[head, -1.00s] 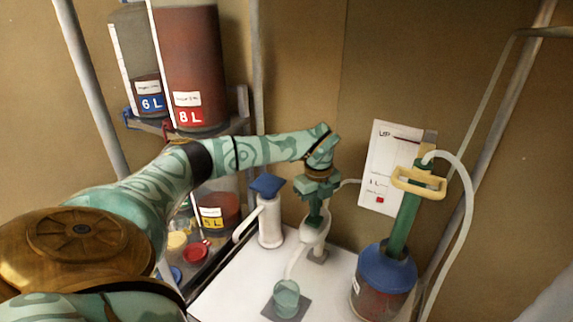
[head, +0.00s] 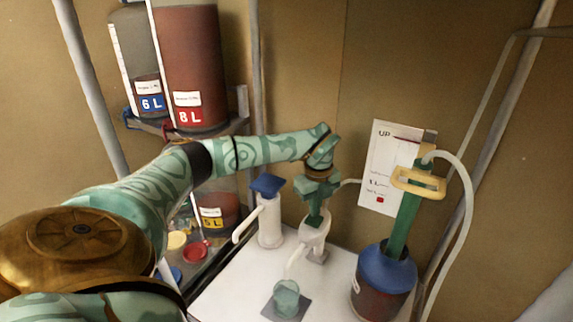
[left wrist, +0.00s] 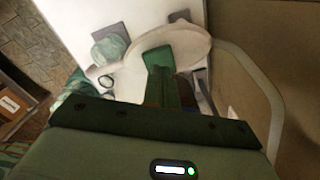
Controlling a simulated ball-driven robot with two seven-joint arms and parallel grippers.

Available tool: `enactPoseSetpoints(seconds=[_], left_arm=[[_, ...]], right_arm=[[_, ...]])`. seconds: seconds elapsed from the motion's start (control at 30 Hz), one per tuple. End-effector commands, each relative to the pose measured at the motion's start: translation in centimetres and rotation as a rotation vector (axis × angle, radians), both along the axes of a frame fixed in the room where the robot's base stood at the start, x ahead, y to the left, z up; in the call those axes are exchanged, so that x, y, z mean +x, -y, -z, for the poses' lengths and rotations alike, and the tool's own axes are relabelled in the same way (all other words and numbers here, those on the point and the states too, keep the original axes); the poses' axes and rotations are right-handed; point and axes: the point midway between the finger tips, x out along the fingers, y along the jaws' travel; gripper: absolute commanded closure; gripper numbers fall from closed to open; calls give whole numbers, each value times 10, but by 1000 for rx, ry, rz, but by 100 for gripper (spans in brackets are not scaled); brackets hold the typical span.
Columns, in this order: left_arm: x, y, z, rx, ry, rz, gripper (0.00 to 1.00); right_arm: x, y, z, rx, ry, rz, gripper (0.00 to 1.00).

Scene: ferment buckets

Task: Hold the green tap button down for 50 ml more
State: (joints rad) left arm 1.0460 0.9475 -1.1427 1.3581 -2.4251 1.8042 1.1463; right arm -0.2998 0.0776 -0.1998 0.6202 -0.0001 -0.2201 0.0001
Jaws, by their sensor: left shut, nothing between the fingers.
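My left gripper (head: 315,213) points down, shut and empty, at the top of a white tap (head: 314,240) on the white counter. Its fingertips hide most of the tap's top, so I cannot make out the green button or tell whether it is pressed. In the left wrist view, the shut green fingers (left wrist: 160,78) reach over a pale round part (left wrist: 172,42) of the tap. A translucent greenish cup (head: 286,296) stands on a dark square pad (head: 300,309) below the spout. The cup also shows in the left wrist view (left wrist: 109,46); its liquid level is unclear. My right gripper is out of view.
A white dispenser with a blue top (head: 267,188) stands left of the tap. A white sheet (head: 383,150) hangs behind. Labelled tanks (head: 190,65) stand at upper left.

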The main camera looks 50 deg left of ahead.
Motion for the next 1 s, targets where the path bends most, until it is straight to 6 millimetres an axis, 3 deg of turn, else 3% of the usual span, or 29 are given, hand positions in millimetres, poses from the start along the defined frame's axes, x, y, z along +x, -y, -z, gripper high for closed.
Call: enactPoseSetpoints(seconds=[0.37,1.0], left_arm=[[0,0,1,0,0,0,100],[0,0,19,0,-1,0,100]], right_arm=[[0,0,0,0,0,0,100],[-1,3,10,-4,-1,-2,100]])
